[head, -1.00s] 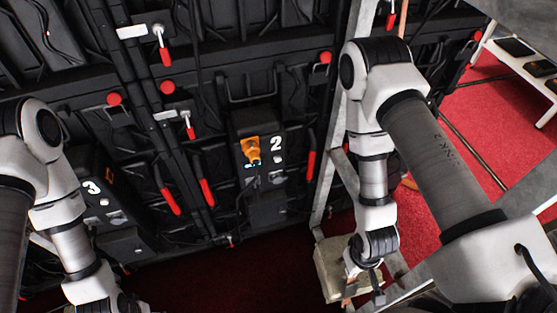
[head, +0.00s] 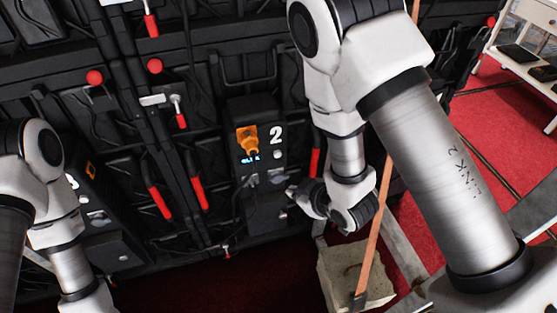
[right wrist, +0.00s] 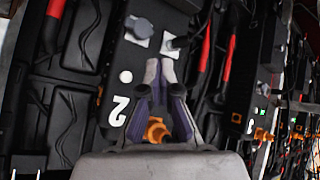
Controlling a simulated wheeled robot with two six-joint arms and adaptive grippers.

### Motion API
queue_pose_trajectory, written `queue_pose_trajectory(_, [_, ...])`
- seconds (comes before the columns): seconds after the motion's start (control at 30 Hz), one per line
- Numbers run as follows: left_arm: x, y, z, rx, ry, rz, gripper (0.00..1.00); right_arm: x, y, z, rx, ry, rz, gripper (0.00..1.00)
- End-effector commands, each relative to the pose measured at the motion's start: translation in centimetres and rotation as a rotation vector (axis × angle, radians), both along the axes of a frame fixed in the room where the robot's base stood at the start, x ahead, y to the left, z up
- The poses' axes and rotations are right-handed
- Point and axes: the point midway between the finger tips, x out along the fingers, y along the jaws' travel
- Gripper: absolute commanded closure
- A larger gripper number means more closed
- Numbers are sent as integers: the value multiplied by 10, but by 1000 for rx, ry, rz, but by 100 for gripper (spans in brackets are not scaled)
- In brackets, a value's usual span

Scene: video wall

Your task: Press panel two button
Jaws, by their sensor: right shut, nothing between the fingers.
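Panel two is a black box (head: 240,112) marked with a white 2 on the back of the video wall. Its small round white button (head: 277,155) is just below the digit. In the right wrist view the button (right wrist: 126,76) lies left of the fingers, beside the digit 2 (right wrist: 119,111). My right gripper (head: 287,201) is low and right of the button in the head view, apart from it. In the right wrist view its fingers (right wrist: 160,65) are together and empty, over the box. My left gripper is out of view below the left arm.
An orange plug (head: 247,140) sits in panel two beside the button. Panel three (head: 97,215) is at left, partly behind my left arm. Red-handled levers (head: 198,192) stick out of the wall. A pale block (head: 345,275) with an orange strap (head: 372,235) stands lower right.

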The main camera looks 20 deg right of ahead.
Motion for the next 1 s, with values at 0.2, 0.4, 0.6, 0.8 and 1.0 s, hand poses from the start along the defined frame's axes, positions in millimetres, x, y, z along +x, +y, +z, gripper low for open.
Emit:
queue_pose_trajectory(0.2, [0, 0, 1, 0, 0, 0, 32, 2, 0, 0, 1, 1, -2, 100])
queue_pose_trajectory(0.4, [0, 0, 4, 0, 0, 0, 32, 22, 0, 1, 2, -1, -2, 100])
queue_pose_trajectory(0.6, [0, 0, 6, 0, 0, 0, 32, 52, 2, 1, 1, -1, -2, 100])
queue_pose_trajectory(0.8, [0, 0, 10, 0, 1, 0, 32, 78, 2, 1, 2, 1, -2, 100])
queue_pose_trajectory(1.0, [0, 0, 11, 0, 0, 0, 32, 88, 3, 0, 0, 2, -2, 100])
